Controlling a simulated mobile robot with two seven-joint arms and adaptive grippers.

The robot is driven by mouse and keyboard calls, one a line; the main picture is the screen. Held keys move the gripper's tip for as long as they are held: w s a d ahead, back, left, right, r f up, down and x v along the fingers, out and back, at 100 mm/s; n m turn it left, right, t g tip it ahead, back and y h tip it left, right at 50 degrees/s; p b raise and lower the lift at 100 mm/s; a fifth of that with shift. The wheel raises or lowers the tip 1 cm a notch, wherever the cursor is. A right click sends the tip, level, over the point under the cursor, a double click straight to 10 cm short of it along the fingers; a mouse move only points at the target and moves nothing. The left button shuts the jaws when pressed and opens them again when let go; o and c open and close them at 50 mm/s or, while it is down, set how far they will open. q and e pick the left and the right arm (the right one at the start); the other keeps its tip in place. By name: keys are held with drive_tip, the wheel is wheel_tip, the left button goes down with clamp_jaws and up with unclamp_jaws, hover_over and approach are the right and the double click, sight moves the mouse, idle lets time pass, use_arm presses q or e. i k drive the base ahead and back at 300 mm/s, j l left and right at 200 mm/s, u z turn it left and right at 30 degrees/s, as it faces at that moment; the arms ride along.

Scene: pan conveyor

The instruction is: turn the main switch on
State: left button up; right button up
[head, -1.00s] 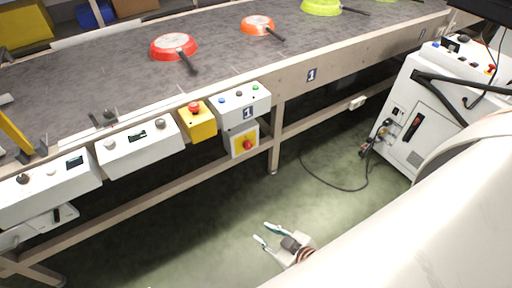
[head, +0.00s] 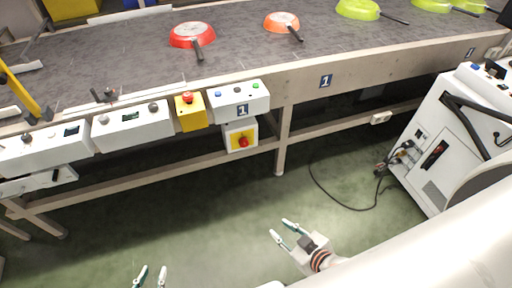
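The main switch is a red rotary knob (head: 243,142) on a yellow plate, on a small grey box (head: 228,132) under the conveyor edge. It hangs below the white control box marked 1 (head: 240,99). The knob's exact on or off position is too small to tell. My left gripper (head: 151,274) shows at the bottom edge, fingers apart and empty, well below and left of the switch. My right gripper (head: 283,229) is open and empty, over the floor below and right of the switch.
A yellow box with a red emergency button (head: 190,110) and white control panels (head: 130,125) line the conveyor (head: 120,65). Red (head: 192,36) and orange (head: 281,22) pans lie on the belt. A lower beam (head: 170,167) runs under the switch. A white cabinet (head: 432,150) stands right.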

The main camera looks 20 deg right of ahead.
sight(244, 142)
drive_tip(key=l, duration=0.5)
drive_tip(key=k+l, duration=0.15)
drive_tip(key=l, duration=0.85)
drive_tip(key=k+l, duration=0.15)
drive_tip(key=l, duration=0.35)
drive_tip(key=i+l, duration=0.3)
